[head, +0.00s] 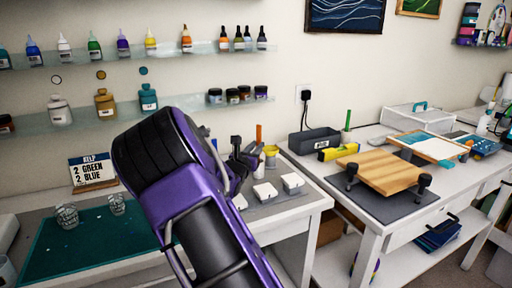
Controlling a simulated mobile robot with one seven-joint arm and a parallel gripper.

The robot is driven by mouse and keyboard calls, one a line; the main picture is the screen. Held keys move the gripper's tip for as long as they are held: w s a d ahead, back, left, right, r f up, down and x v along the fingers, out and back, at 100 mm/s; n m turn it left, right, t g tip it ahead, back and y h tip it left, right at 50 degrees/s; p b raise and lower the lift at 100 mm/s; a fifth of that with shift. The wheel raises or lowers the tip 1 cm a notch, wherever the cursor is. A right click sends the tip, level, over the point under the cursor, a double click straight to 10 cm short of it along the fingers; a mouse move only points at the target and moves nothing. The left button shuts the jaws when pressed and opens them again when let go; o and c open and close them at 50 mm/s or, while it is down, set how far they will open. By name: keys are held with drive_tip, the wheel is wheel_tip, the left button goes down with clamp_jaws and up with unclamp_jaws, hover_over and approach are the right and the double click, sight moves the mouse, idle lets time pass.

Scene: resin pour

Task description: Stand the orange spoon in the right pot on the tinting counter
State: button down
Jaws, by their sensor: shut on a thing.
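An orange spoon (259,133) shows as a short upright orange stick just right of my gripper (245,156). My gripper is at the back of the left counter (290,216), seen from behind and partly hidden by my arm. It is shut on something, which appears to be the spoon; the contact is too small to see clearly. The spoon's lower end is hidden. A yellow pot (271,150) stands just right of the spoon. A small white container (259,171) shows below the gripper. I cannot tell whether the spoon is inside either one.
White square pieces (293,182) lie on a grey mat in front of the pots. The right table holds a wooden board (380,171), a yellow level (338,153) and a green stick (347,120). Bottle shelves line the wall.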

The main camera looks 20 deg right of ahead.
drive_tip(key=c, duration=0.7)
unclamp_jaws()
drive_tip(key=shift+c, duration=0.2)
drive_tip(key=shift+a, duration=0.1)
drive_tip(key=p+v, duration=0.1)
drive_tip(key=v, duration=1.6)
drive_tip(key=shift+s+a+r+p, duration=0.1)
drive_tip(key=shift+s+r+p, duration=0.05)
drive_tip(key=shift+p, duration=0.2)
